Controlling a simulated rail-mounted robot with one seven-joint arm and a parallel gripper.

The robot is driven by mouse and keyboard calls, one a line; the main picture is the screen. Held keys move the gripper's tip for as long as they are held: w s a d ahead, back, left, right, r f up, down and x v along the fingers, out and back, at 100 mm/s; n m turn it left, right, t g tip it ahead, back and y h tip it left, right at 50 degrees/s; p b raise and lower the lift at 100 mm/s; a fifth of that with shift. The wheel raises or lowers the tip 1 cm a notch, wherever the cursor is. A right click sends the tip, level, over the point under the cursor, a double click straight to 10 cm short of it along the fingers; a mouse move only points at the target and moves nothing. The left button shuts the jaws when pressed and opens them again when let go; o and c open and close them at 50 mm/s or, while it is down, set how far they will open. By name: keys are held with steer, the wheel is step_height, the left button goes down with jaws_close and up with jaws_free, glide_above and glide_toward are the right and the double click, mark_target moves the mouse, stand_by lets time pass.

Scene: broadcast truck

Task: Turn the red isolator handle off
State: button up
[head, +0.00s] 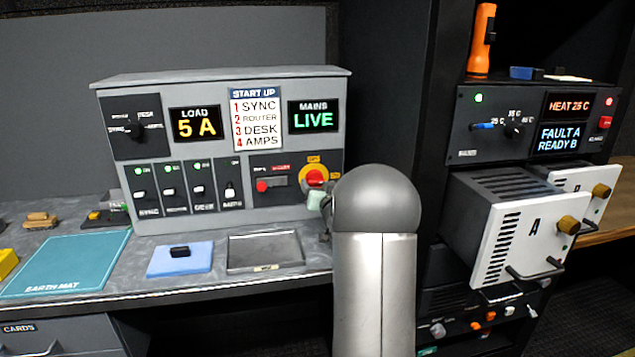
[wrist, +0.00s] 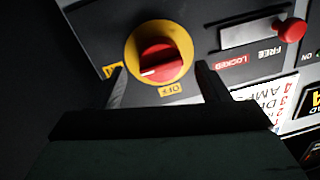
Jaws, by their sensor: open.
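The red isolator handle (head: 315,177) sits on a yellow round plate at the right of the grey console. It also shows in the wrist view (wrist: 160,55), which is roughly upside down. Its white mark points to the lower left there, between the OFF label (wrist: 170,89) and another yellow label (wrist: 113,70) partly hidden by a finger. My gripper (wrist: 160,68) is open, with one finger on each side of the handle's lower part in the picture; I see no contact. In the head view my gripper (head: 317,200) is just below the handle, partly hidden by my arm.
A red slider knob (wrist: 292,32) beside the isolator is at the FREE end of its slot. The MAINS display (head: 314,116) reads LIVE. Several switches (head: 199,187) are to the left. A metal tray (head: 265,268) lies below. Drawer A (head: 535,235) sticks out at right.

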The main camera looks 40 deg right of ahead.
mark_target(315, 180)
steer(key=shift+x, duration=1.1)
steer(key=c, duration=0.9)
steer(key=shift+c, duration=0.2)
